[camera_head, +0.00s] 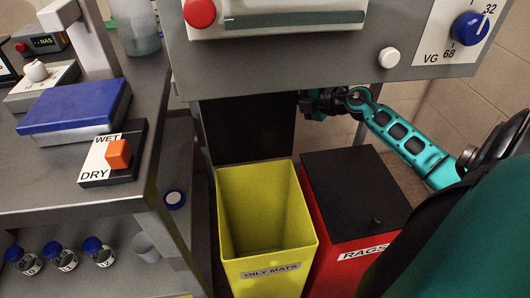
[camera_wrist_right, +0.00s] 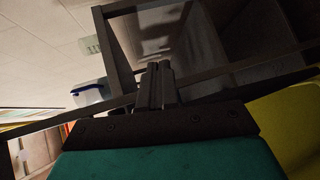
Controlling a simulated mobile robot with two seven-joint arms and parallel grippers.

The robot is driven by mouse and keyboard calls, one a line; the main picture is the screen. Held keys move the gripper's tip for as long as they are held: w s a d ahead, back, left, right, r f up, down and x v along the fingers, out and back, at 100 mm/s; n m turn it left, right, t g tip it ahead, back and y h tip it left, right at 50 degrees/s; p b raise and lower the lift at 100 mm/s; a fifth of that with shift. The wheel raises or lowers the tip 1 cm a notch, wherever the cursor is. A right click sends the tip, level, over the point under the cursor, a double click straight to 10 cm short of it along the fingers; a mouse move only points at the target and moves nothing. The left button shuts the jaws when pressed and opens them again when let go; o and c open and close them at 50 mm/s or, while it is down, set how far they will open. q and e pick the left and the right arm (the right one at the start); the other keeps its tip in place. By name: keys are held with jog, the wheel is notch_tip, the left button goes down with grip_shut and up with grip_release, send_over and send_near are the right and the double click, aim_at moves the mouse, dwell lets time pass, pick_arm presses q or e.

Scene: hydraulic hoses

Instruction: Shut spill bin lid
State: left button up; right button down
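The yellow bin (camera_head: 265,215), labelled OILY MATS, stands open, and its inside looks empty. Its black lid (camera_head: 245,128) stands upright behind the opening, under the grey machine. My right gripper (camera_head: 312,103) is at the right edge of the raised lid, partly hidden in the dark; whether it touches the lid cannot be told. In the right wrist view the two fingers (camera_wrist_right: 157,85) are close together, with nothing visible between them. Part of a yellow surface (camera_wrist_right: 290,125) shows at the right of that view. My left gripper is not in view.
A red bin (camera_head: 335,225) labelled RAGS, with its black lid (camera_head: 355,195) down, stands right beside the yellow bin. The grey machine (camera_head: 330,70) overhangs both from behind. A grey workbench (camera_head: 60,185) with a WET/DRY switch (camera_head: 112,155) is close on the left.

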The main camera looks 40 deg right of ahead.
aim_at(277, 117)
jog(key=shift+g+y, duration=0.3)
jog(key=shift+y, duration=0.2)
jog(key=s+a+p, duration=0.1)
jog(key=s+a+f, duration=0.1)
jog(key=s+a, duration=0.1)
jog(key=s+a+f+p, duration=0.1)
jog(key=shift+s+a+f+p, duration=0.1)
jog(key=shift+s+a+p, duration=0.05)
jog(key=shift+a+p, duration=0.15)
jog(key=shift+s+a, duration=0.3)
jog(key=shift+s, duration=0.3)
jog(key=shift+s+a+f+p, duration=0.3)
jog(key=shift+s+a+p, duration=0.2)
jog(key=shift+s, duration=0.25)
jog(key=shift+s+a+f+p, duration=0.25)
jog(key=shift+s+a+p, duration=0.1)
jog(key=shift+s+p, duration=0.3)
jog(key=shift+s, duration=0.15)
jog(key=s+a+f+b, duration=0.1)
jog(key=s+a+f, duration=0.3)
jog(key=s, duration=0.4)
jog(key=shift+a+f+b, duration=0.15)
jog(key=shift+a+b, duration=0.05)
jog(key=shift+b, duration=0.2)
